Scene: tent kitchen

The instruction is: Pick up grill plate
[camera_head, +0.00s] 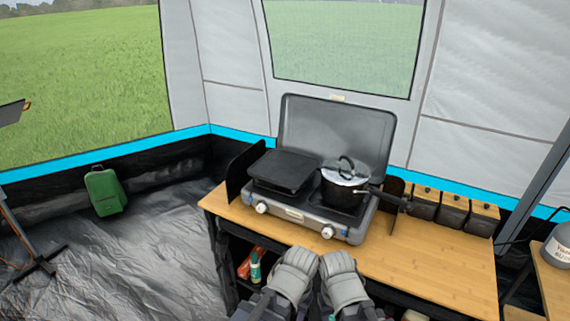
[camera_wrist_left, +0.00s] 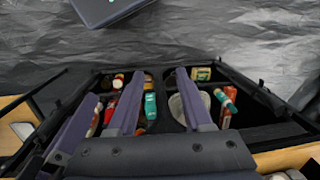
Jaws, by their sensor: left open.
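The grill plate (camera_head: 281,171) is a flat, dark, rectangular plate on the left side of the camp stove (camera_head: 292,214). My left gripper (camera_wrist_left: 160,75) is open in the left wrist view, with no object held between its fingers. It points down over a storage compartment with several food packs. In the head view, the grey ends of my left arm (camera_head: 291,276) and right arm (camera_head: 343,281) are side by side at the bottom, in front of the stove and apart from the plate. The right jaws cannot be made out.
A black pot (camera_head: 344,186) with a shiny lid stands on the stove's right side, its handle pointing right. The stove's raised lid (camera_head: 336,130) stands behind. Several lidded containers (camera_head: 454,211) stand to the right. The wooden counter (camera_head: 400,262) is bare at front right.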

